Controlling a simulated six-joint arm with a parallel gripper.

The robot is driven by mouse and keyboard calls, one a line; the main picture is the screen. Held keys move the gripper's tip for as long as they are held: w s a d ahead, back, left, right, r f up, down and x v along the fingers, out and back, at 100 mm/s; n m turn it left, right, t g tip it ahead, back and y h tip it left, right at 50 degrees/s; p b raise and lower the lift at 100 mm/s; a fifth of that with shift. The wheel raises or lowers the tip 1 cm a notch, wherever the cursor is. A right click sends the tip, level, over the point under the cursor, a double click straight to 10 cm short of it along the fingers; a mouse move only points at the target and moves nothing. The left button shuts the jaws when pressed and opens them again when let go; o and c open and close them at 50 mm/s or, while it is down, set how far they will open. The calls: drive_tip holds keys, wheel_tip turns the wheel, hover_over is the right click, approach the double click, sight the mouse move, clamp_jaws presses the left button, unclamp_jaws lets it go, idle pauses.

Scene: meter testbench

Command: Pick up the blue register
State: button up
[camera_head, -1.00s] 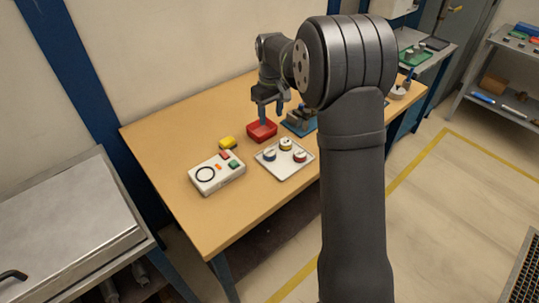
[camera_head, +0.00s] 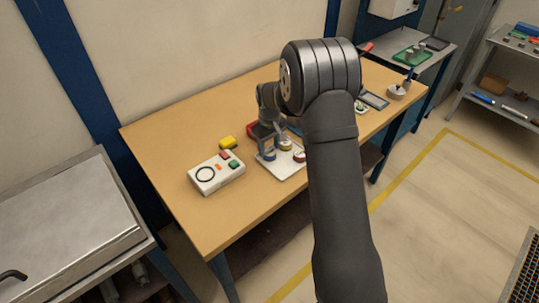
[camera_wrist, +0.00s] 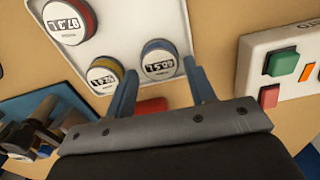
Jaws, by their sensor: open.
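The blue register (camera_wrist: 160,60) is a round white meter with a blue ring and a digit display. It sits on a white tray (camera_wrist: 150,15), beside the yellow-ringed register (camera_wrist: 103,76) and the red-ringed register (camera_wrist: 70,20). My gripper (camera_wrist: 160,68) is open, with one finger on each side of the blue register in the wrist view. I cannot tell whether the fingers touch it. In the head view my gripper (camera_head: 267,147) is just above the blue register (camera_head: 269,157), partly covering it, at the left of the tray (camera_head: 282,174).
A white control box (camera_head: 216,174) with coloured buttons stands left of the tray. A yellow block (camera_head: 227,142) lies behind it. The table's front left is clear.

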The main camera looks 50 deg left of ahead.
wheel_tip(320, 180, down, 2)
drive_tip(key=shift+f, duration=0.25)
drive_tip(key=c, duration=0.6)
drive_tip(key=shift+c, duration=0.2)
drive_tip(key=shift+r, duration=0.1)
